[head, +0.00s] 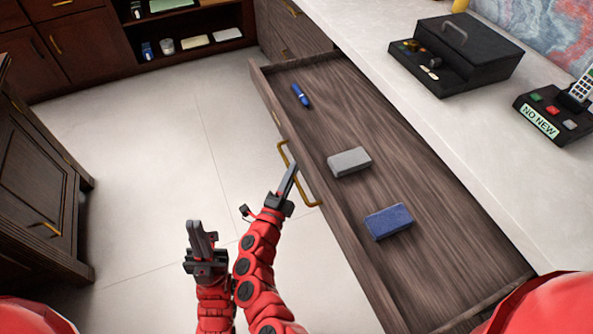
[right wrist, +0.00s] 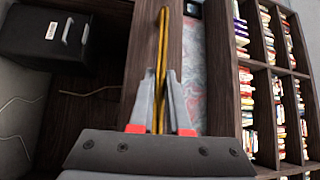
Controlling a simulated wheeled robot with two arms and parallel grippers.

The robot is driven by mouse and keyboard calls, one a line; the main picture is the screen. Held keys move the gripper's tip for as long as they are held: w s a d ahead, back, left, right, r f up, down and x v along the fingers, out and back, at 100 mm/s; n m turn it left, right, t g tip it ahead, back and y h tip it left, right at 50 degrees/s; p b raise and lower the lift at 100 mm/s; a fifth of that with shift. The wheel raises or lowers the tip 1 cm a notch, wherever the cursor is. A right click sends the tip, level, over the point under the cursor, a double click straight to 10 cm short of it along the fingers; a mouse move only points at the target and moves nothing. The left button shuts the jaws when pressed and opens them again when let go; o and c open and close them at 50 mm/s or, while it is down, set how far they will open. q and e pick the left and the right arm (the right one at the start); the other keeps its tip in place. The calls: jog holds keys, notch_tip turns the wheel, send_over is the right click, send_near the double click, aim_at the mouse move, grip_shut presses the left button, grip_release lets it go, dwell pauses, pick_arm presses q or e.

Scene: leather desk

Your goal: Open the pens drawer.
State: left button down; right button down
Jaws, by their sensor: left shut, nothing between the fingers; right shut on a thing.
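A dark wood drawer (head: 345,110) stands pulled well out from under the pale counter, its inside in view. Its brass bar handle (head: 306,188) is on the front face. My right gripper (head: 290,172) is shut on this handle; the right wrist view shows the brass bar (right wrist: 161,60) between the grey fingers (right wrist: 160,105). A blue pen or marker (head: 300,95), a grey block (head: 349,162) and a blue block (head: 389,221) lie apart in the drawer. My left gripper (head: 199,230) is shut and empty, left of the drawer front over the floor.
A black box with a tray (head: 455,50) and a dark stand with a phone and a "NO NEW" label (head: 541,122) are on the counter (head: 375,75). A dark cabinet (head: 35,165) stands at left. Pale floor (head: 150,130) lies clear between.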

jog(key=c, duration=0.9)
grip_release()
